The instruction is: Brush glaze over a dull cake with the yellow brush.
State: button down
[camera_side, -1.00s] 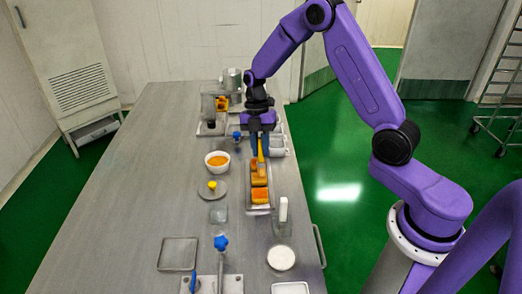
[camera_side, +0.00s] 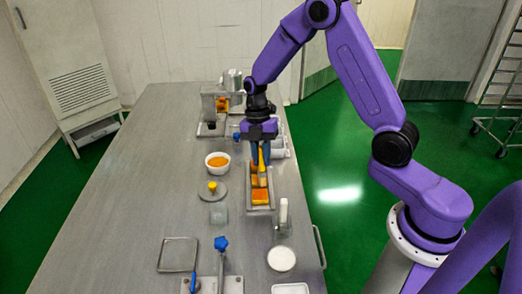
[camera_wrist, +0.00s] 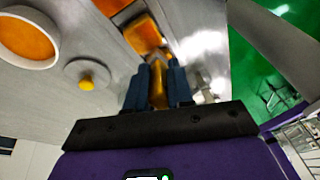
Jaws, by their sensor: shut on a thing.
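My gripper (camera_side: 261,152) is shut on the yellow brush (camera_side: 261,170), which points down over the cakes. In the wrist view the brush (camera_wrist: 157,85) sits between the blue fingers. A tray (camera_side: 271,205) holds orange-topped cakes; the near cake (camera_side: 260,197) shows clear, and the brush is over the one behind it. I cannot tell if the bristles touch it. A cake (camera_wrist: 143,34) also shows just beyond the brush in the wrist view. A white bowl of orange glaze (camera_side: 217,161) stands left of the tray; the bowl (camera_wrist: 27,38) is at upper left in the wrist view.
A round lid with a yellow knob (camera_side: 212,187) lies left of the tray. A clear block (camera_side: 218,213), a white-filled round dish (camera_side: 281,259), a blue-knobbed fixture (camera_side: 221,243) and an empty square tray (camera_side: 178,254) stand nearer. The table's left side (camera_side: 120,190) is clear.

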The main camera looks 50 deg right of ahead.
jog(key=shift+w+a, duration=0.35)
jog(key=shift+w, duration=0.05)
jog(key=w+d, duration=0.2)
jog(key=w, duration=0.1)
jog(key=w+d, duration=0.1)
jog(key=d, duration=0.1)
jog(key=shift+w+d+f, duration=0.1)
jog(key=shift+w+f, duration=0.1)
jog(key=shift+f, duration=0.15)
jog(key=shift+s+a+r, duration=0.2)
jog(key=shift+s+a, duration=0.8)
jog(key=shift+s, duration=0.05)
jog(key=shift+s+a+r, duration=0.15)
jog(key=shift+s+a, duration=0.85)
jog(key=shift+s+a+r, duration=0.1)
jog(key=shift+a, duration=0.05)
jog(key=shift+r, duration=3.95)
